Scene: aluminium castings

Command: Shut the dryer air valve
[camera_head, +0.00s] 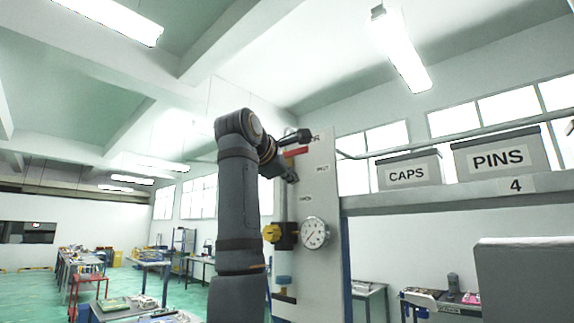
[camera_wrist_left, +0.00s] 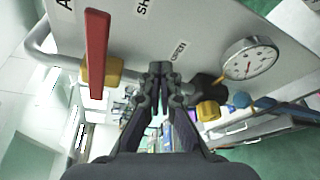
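The red valve lever (camera_head: 296,152) lies roughly sideways near the top of the white panel (camera_head: 325,205). In the left wrist view the lever (camera_wrist_left: 97,50) crosses in front of a yellow valve body (camera_wrist_left: 112,70) on a grey pipe. It runs toward the SHUT label's side, not down toward the OPEN label (camera_head: 305,198). My left gripper (camera_head: 290,175) is below the lever, partly hidden by its arm. In the left wrist view the fingertips (camera_wrist_left: 159,70) are together and empty, apart from the lever, near the OPEN label. My right gripper is not in view.
A round gauge (camera_head: 315,232) and a yellow knob (camera_head: 271,232) sit below on the panel, with a blue knob (camera_head: 283,280) lower down. A shelf (camera_head: 440,200) with CAPS (camera_head: 408,172) and PINS (camera_head: 500,154) bins stands right. Worktables are in the left background.

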